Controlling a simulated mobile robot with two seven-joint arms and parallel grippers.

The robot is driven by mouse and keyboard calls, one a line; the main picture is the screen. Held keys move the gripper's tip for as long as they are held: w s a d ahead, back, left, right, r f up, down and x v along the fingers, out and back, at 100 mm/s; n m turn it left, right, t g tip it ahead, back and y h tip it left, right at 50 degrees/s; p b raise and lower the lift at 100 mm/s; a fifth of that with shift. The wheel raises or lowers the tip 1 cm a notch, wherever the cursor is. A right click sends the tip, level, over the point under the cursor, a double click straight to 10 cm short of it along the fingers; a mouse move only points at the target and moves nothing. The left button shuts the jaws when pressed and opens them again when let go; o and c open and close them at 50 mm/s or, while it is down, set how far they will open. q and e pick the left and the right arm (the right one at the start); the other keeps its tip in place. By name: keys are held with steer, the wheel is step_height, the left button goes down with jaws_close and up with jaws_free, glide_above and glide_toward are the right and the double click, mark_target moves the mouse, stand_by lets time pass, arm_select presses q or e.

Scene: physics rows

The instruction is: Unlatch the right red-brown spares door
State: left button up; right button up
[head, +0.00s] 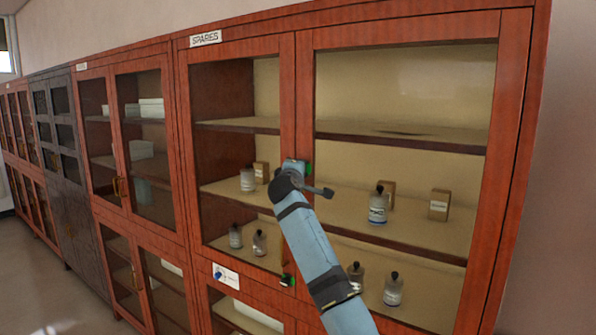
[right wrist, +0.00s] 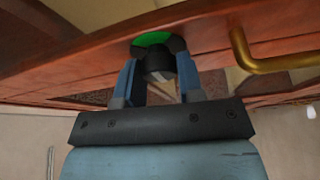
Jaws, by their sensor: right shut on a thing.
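The right red-brown spares door (head: 306,120) is a wood-framed glass door under the SPARES sign (head: 206,39). It looks closed against the frame. A black knob (right wrist: 160,67) on a green disc (right wrist: 151,39) sits on the door wood in the right wrist view. The green disc's edge also shows in the head view (head: 309,169). My right gripper (right wrist: 161,72) is shut on the black knob, with one finger on each side. In the head view my right gripper (head: 295,168) covers most of the knob. My left gripper is not in view.
A brass handle (right wrist: 262,62) stands out from the wood right of the gripper in the wrist view. Bottles (head: 378,206) and small boxes (head: 439,205) stand on shelves behind the glass. Another green latch (head: 287,281) is on the lower doors. Open floor (head: 35,270) lies at left.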

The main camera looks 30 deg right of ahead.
steer(key=o, duration=0.9)
steer(key=shift+s+a+f, duration=0.1)
steer(key=shift+s+a, duration=0.05)
steer(key=b+v, duration=0.4)
steer(key=v, duration=0.9)
steer(key=shift+s+a, duration=0.1)
steer(key=shift+a, duration=0.05)
